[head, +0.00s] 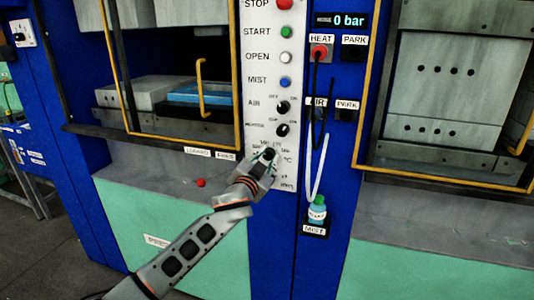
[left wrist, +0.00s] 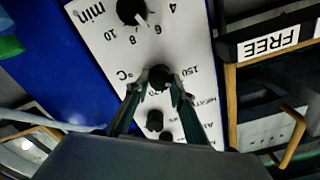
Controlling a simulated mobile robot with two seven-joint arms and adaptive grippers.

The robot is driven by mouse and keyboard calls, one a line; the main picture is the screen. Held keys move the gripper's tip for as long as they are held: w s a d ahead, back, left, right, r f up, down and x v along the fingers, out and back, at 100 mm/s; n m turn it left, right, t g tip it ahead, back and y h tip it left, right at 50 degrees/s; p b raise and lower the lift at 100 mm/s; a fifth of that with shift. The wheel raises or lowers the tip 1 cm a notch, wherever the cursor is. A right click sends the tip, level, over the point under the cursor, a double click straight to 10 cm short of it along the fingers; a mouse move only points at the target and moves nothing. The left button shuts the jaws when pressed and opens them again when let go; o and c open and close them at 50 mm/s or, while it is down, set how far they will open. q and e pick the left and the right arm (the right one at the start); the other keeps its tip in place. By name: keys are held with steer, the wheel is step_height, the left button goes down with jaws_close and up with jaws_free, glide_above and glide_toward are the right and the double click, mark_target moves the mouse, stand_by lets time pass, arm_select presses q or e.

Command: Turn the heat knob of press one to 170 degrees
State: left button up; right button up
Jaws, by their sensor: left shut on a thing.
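The heat knob (left wrist: 160,76) is a round black dial beside a °C mark on the white control panel (head: 265,65). In the left wrist view, the panel appears upside down, with "150" right of the knob and a partly covered number ending in "70" below it. My left gripper (left wrist: 162,84) is shut on the heat knob, with a fingertip on either side. In the head view, the left gripper (head: 269,156) reaches up to the panel's lower part and covers most of the knob. The knob's pointer cannot be made out. My right gripper is not in view.
A black minute timer knob (left wrist: 131,11) sits near the heat knob. Above, in the head view, are the heater switch (head: 282,130), air switch (head: 283,107) and several push buttons. A yellow-framed press opening (head: 180,85) lies left. A mist bottle (head: 317,208) hangs right.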

arm_select(q)
steer(key=m+p, duration=0.1)
steer(key=m, duration=0.2)
steer(key=shift+r+p, duration=0.1)
steer(key=shift+p, duration=0.3)
steer(key=m+p, duration=0.2)
steer(key=m, duration=0.1)
steer(key=shift+m, duration=0.7)
steer(key=m+p, duration=0.1)
steer(key=m, duration=0.1)
steer(key=shift+m, duration=0.8)
steer(key=shift+f+m+p, duration=0.15)
steer(key=shift+m, duration=0.65)
steer(key=shift+f+m+p, duration=0.15)
steer(key=shift+m, duration=0.65)
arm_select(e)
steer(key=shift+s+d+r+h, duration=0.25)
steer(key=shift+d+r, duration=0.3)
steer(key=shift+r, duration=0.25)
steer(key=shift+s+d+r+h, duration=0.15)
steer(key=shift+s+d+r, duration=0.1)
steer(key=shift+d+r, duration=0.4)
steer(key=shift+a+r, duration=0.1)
arm_select(q)
steer(key=o, duration=1.1)
steer(key=shift+d, duration=0.1)
